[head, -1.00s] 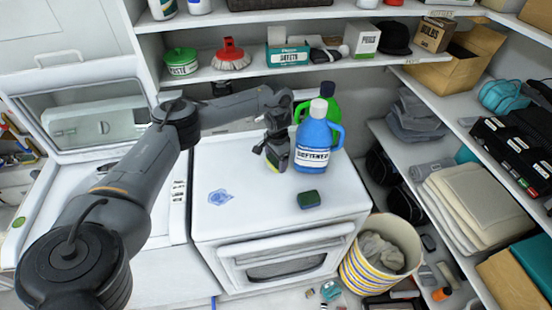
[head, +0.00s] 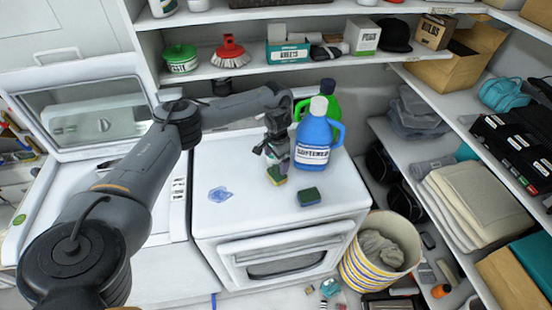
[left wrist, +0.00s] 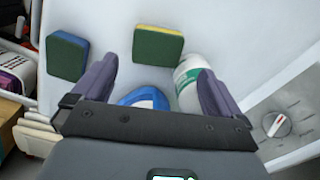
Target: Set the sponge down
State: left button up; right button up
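A green and yellow sponge (head: 277,175) is on or just above the white machine's top (head: 240,175), directly below my left gripper (head: 273,158). In the left wrist view the sponge (left wrist: 158,45) lies beyond the fingertips. The fingers of my left gripper (left wrist: 157,85) are spread wide, with no sponge clamped between them. A second sponge, green and blue (head: 309,197), lies flat on the machine top to the right and nearer the front; it also shows in the left wrist view (left wrist: 67,56). My right gripper is not in view.
A blue softener bottle (head: 314,148) stands close to the right of my left gripper, with a green bottle (head: 327,100) behind it. A blue mark (head: 221,194) is on the machine top at left. A striped basket (head: 364,270) stands right of the machine.

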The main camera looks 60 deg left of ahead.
pick_arm(q)
jog(key=shift+r, duration=0.15)
jog(key=shift+r, duration=0.25)
notch_tip(320, 180, up, 12)
jog(key=p, duration=0.2)
jog(key=shift+d+r, duration=0.15)
jog(key=shift+d, duration=0.2)
